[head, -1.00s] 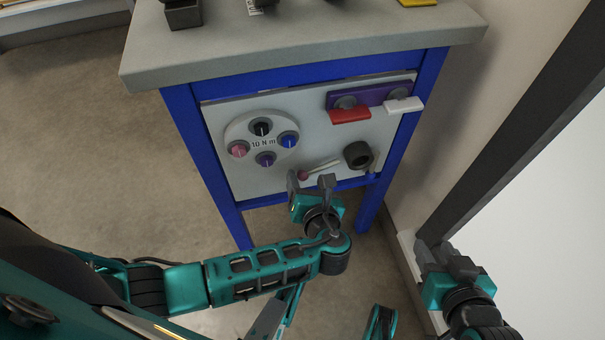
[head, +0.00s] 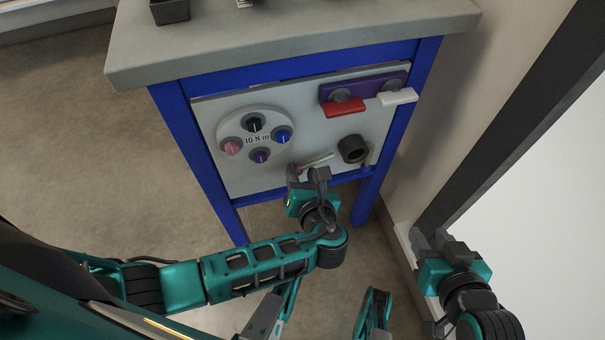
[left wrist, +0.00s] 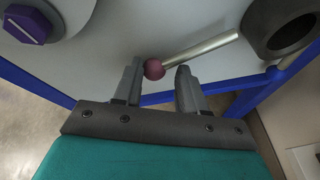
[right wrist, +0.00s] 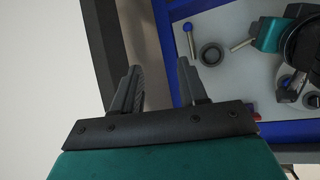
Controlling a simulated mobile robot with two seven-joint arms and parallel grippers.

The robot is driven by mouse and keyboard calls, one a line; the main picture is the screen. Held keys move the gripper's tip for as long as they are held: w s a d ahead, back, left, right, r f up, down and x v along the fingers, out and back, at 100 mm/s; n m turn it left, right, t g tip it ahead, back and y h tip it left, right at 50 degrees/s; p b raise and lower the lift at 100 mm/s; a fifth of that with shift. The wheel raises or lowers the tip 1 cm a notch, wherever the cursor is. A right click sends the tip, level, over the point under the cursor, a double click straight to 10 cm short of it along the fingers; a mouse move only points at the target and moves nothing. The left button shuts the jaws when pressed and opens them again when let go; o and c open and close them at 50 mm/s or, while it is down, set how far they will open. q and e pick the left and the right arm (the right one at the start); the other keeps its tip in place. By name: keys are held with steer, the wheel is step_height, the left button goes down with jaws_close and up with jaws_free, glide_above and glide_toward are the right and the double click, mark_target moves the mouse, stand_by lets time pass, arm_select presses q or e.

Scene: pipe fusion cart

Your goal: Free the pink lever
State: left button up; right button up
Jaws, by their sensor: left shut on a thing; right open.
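The pink lever is a pale rod with a pink ball end, on the grey panel (head: 290,120) of the cart. In the left wrist view its pink ball (left wrist: 153,69) sits at the fingertips, against the left finger, and its rod (left wrist: 203,47) runs up right toward a dark round socket. In the head view the rod (head: 318,161) shows, and the ball is mostly hidden by the gripper. My left gripper (head: 307,174) is shut on the lever at its ball end. My right gripper (head: 444,243) is open and empty, right of the cart; its fingers show in its wrist view (right wrist: 160,85).
A dark socket (head: 353,149) sits beside the lever. A lever with a blue ball (right wrist: 187,27) stands near it. A round plate marked 10 N m (head: 256,139) carries several knobs. Red (head: 342,107) and white (head: 398,97) tabs stick out above. A blue leg (head: 366,200) stands close right.

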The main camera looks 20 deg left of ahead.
arm_select(q)
steer(key=shift+r, duration=0.1)
jaws_close()
arm_select(e)
steer(key=shift+s+f, duration=0.15)
arm_select(q)
steer(key=r+p, duration=0.1)
steer(key=p, duration=0.3)
steer(key=shift+w+r, duration=0.1)
steer(key=shift+r, duration=0.2)
steer(key=shift+r+m+g+y+p, duration=0.15)
steer(key=shift+m+g+y+p, duration=0.35)
steer(key=shift+p, duration=0.55)
arm_select(e)
steer(key=r, duration=0.1)
steer(key=d+r, duration=0.1)
steer(key=r, duration=0.1)
steer(key=shift+s+d+r, duration=0.2)
steer(key=shift+d+r, duration=0.05)
arm_select(q)
steer(key=o, duration=0.7)
jaws_free()
steer(key=shift+o, duration=0.7)
steer(key=shift+f, duration=0.2)
